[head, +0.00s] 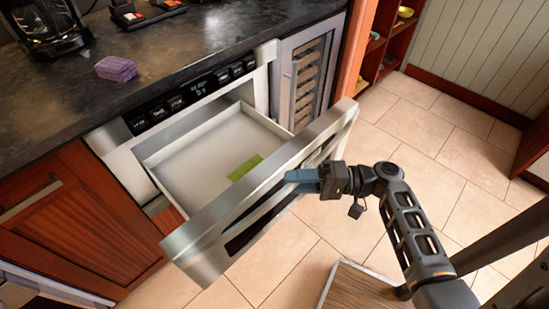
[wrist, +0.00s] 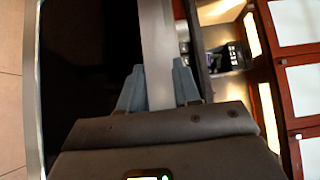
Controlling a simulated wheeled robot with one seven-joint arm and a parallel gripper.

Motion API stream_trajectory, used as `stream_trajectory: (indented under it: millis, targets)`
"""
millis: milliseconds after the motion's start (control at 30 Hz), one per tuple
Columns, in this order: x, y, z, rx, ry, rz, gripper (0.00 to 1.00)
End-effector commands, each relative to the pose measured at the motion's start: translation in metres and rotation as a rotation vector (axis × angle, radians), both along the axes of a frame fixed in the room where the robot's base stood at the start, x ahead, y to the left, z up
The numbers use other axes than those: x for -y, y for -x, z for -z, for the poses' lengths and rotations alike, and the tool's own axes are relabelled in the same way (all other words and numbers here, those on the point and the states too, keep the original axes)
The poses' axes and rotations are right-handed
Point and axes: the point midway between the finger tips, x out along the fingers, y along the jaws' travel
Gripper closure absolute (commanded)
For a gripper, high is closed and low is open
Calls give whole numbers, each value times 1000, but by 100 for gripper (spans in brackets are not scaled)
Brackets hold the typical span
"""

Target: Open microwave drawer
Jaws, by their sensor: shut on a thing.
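The microwave drawer (head: 190,168) stands pulled out from its cabinet in the head view, its white inside showing. A green item (head: 246,167) lies inside near the front panel. The steel front panel (head: 203,235) faces me and carries a long handle. My gripper (head: 303,181) is at the right part of the front panel. In the wrist view its two blue fingers (wrist: 159,88) stand on either side of a pale metal bar, the handle (wrist: 157,45), and are shut on it. The exact contact is partly hidden in the head view.
A dark countertop (head: 190,55) with a purple sponge-like stack (head: 116,69) and a coffee maker (head: 48,25) is above the drawer. A wine cooler (head: 305,85) stands right of it. Tiled floor (head: 440,130) is clear at the right.

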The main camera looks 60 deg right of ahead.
Motion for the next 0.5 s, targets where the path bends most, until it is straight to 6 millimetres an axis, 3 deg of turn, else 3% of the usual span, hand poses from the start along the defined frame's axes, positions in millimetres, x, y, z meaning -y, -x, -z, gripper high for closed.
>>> stream_trajectory:
  millis: [200, 500]
  targets:
    - [-9, 30, 0, -2, -2, 1, 100]
    - [-11, 39, 1, -1, 0, 1, 100]
